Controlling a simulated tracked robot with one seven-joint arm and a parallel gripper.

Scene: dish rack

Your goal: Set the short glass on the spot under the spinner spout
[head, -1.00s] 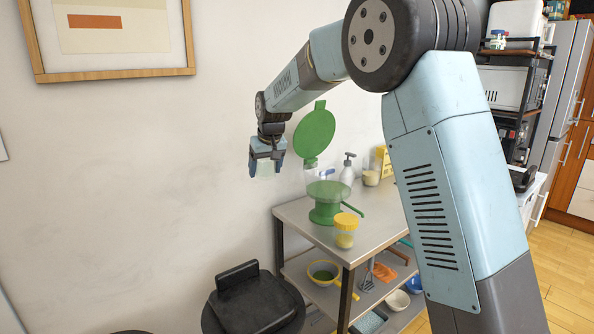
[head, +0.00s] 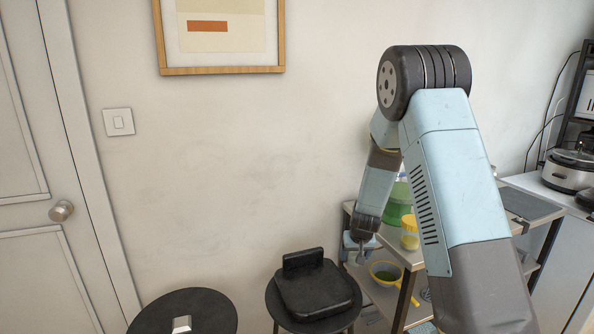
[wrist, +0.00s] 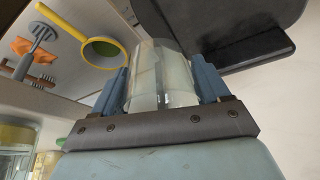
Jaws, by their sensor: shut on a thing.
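My gripper (head: 360,243) hangs low at the left end of the metal table (head: 432,250), over the gap beside the black stool. In the wrist view its blue fingers are shut on a clear short glass (wrist: 162,75), one on each side. The green spinner (head: 397,205) stands on the table, right of and above my gripper in the head view. My arm hides most of the spinner, and its spout and the spot under it are not visible.
A yellow-lidded jar (head: 410,224) stands near the table's front. A yellow strainer (head: 384,271) lies on the shelf below; the wrist view also shows a masher (wrist: 42,33). A black stool (head: 345,315) bears a black object (head: 315,290). Another dark stool (head: 210,312) is farther left.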

